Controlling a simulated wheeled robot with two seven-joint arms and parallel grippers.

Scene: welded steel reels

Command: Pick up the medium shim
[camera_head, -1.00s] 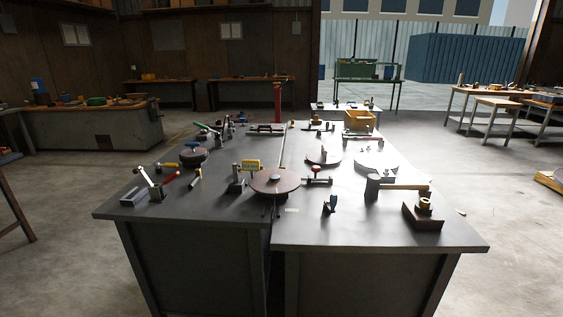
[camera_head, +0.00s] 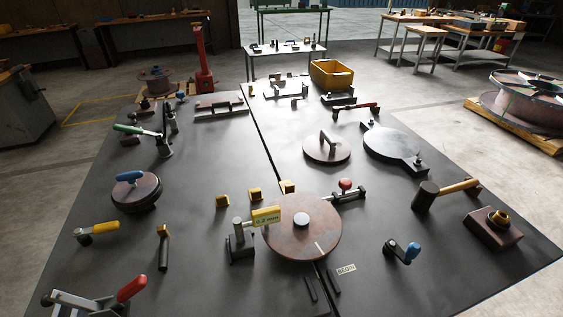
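I cannot tell for certain which piece is the medium shim. Two thin dark strips, one left (camera_head: 311,289) and one right (camera_head: 331,281), lie in front of the disc. Neither of my grippers is in view.
A hammer (camera_head: 458,188) and a brown block with a brass knob (camera_head: 492,229) are at right. A red-handled clamp (camera_head: 105,296) is at front left. A yellow bin (camera_head: 331,74) stands at the back. A dark seam divides the table lengthwise.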

